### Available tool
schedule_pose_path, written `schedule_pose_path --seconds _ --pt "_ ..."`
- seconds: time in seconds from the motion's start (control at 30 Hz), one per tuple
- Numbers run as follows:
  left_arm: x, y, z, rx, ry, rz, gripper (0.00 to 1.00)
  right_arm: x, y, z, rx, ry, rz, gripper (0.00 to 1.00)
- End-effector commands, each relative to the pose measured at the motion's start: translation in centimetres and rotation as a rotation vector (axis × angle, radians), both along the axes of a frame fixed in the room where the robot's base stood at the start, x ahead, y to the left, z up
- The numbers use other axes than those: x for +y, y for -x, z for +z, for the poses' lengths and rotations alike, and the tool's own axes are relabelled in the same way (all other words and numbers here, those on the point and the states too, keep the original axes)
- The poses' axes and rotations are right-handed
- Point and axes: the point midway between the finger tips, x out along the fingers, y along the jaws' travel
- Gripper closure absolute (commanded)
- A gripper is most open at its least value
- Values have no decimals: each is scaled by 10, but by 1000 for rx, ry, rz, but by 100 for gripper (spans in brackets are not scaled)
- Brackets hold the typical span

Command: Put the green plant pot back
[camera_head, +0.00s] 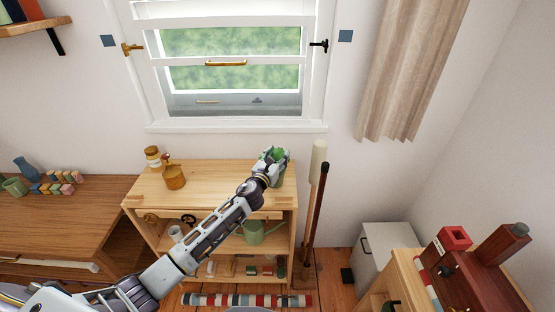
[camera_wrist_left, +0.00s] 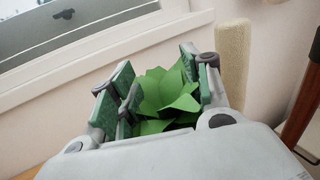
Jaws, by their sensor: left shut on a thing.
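The green plant pot (camera_head: 280,180) is at the right end of the top of the wooden shelf unit (camera_head: 225,189), below the window. My left gripper (camera_head: 273,157) is around it and shut on it. In the left wrist view, the green leaves (camera_wrist_left: 168,98) show between the green-padded fingers of my left gripper (camera_wrist_left: 155,93). The pot body is hidden there by the gripper. I cannot tell whether the pot's base touches the shelf top. My right gripper is not in view.
An orange-brown pot (camera_head: 174,178) and a jar (camera_head: 153,157) stand at the left of the shelf top. A watering can (camera_head: 256,232) is on a lower shelf. Upright poles (camera_head: 315,190) stand close to the unit's right side. The shelf top's middle is clear.

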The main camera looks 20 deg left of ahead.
Motion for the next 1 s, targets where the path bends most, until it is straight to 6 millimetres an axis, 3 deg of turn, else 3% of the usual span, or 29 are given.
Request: schedule_pose_path --seconds 0.63,0.67,0.8,1.0 --pt "0 0 -9 -5 0 -1 100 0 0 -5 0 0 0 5" --pt "0 0 -12 0 0 0 48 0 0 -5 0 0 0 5" --pt "0 0 -11 0 0 0 31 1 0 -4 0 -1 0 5" --pt "0 0 -11 0 0 0 31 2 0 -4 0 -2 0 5"
